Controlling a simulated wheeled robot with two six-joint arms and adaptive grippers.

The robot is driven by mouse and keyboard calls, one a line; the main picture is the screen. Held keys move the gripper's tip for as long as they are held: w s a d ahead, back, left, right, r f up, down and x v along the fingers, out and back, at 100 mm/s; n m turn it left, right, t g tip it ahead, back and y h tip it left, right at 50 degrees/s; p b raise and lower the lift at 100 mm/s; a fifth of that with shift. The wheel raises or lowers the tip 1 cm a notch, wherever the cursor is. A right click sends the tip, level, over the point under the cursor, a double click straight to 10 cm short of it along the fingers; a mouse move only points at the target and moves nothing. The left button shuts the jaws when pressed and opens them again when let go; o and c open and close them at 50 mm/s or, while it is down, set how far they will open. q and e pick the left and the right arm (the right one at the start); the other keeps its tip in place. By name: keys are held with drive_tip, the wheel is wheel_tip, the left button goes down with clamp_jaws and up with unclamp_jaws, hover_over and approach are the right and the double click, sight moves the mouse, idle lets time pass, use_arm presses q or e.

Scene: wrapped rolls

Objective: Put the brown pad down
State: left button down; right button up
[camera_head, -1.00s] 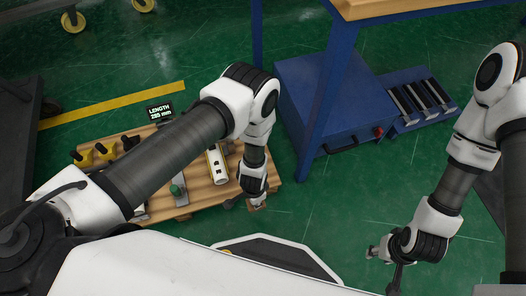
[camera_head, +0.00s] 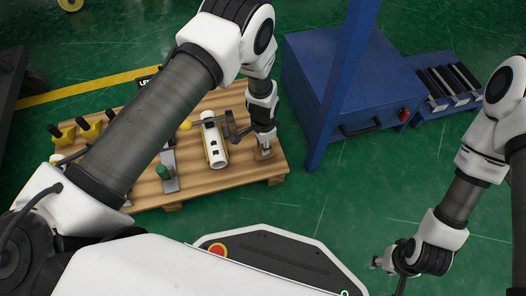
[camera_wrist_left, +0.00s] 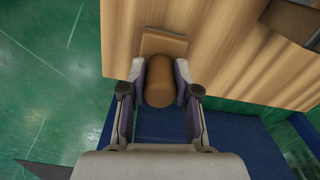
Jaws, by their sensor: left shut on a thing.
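The brown pad (camera_wrist_left: 163,45) is a flat square piece with a rounded brown grip; it also shows small in the head view (camera_head: 265,154). My left gripper (camera_wrist_left: 160,82) is shut on the grip, one finger on each side. In the head view my left gripper (camera_head: 265,147) is over the right end of the wooden pallet (camera_head: 232,172). The pad overlaps the wood near its edge; I cannot tell whether it touches. My right gripper (camera_head: 386,272) hangs over the green floor at the lower right, its fingers apart and empty.
A white tube with dark slots (camera_head: 214,145) lies on the pallet left of my left gripper. A blue cabinet (camera_head: 325,75) stands to the right. Green floor lies in front.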

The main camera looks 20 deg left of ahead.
use_arm(q)
drive_tip(key=shift+f, duration=0.8)
drive_tip(key=shift+r, duration=0.25)
drive_tip(key=shift+f, duration=0.1)
use_arm(e)
drive_tip(key=shift+f, duration=0.55)
use_arm(q)
drive_tip(key=c, duration=0.9)
unclamp_jaws()
drive_tip(key=shift+f, duration=0.1)
drive_tip(key=shift+o, duration=0.2)
